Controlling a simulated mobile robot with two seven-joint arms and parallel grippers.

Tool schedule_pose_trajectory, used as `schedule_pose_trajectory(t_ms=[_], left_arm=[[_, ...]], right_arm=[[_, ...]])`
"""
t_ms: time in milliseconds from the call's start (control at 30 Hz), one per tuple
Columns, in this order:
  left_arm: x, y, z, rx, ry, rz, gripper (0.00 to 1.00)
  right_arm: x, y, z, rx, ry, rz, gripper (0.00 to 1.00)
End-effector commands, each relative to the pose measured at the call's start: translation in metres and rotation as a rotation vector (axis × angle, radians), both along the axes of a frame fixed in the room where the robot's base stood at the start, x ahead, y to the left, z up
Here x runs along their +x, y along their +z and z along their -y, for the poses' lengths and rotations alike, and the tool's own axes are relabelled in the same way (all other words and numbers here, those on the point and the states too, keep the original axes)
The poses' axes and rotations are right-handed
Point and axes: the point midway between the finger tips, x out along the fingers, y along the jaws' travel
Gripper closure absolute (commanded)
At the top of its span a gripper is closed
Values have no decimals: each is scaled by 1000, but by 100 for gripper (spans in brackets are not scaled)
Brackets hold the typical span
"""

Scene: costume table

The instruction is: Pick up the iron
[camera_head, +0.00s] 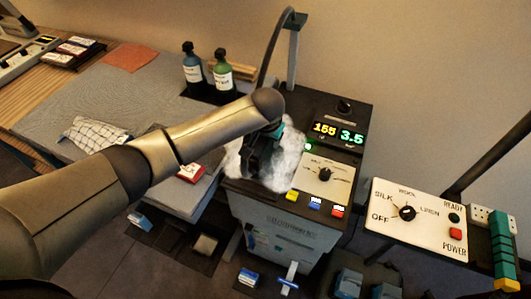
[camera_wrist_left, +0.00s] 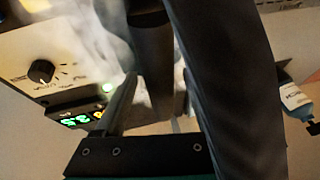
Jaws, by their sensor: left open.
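My left gripper (camera_head: 268,140) reaches down into white steam over the steam station (camera_head: 355,105). Its arm comes across from the left. A dark object (camera_head: 256,162) under the gripper, probably the iron, is mostly hidden by steam and the gripper. In the left wrist view, the open fingers (camera_wrist_left: 160,95) stand on either side of a dark upright bar (camera_wrist_left: 152,50), perhaps the iron's handle. I cannot tell whether they touch it. A thick dark curved piece (camera_wrist_left: 235,90) crosses close to the camera on the right. My right gripper is not clearly seen.
Two bottles (camera_head: 222,75) stand behind the grey ironing board (camera_head: 100,95). A checked cloth (camera_head: 95,133) lies on the board. A curved hose (camera_head: 270,45) rises behind the station. A white control panel (camera_head: 415,215) is at right. Lit displays (camera_head: 337,133) show on the station.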

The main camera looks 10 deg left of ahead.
Motion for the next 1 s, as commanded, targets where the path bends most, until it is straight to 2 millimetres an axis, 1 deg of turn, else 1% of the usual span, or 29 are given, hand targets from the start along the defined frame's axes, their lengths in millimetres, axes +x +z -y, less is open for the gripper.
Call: schedule_pose_trajectory(t_ms=[700, 733, 767, 1000], left_arm=[[0, -5, 0, 0, 1, 0, 27], [0, -5, 0, 0, 1, 0, 28], [0, -5, 0, 0, 1, 0, 31], [0, -5, 0, 0, 0, 0, 58]], right_arm=[[0, 4, 0, 0, 0, 0, 100], [0, 4, 0, 0, 0, 0, 100], [0, 4, 0, 0, 0, 0, 100], [0, 4, 0, 0, 0, 0, 100]])
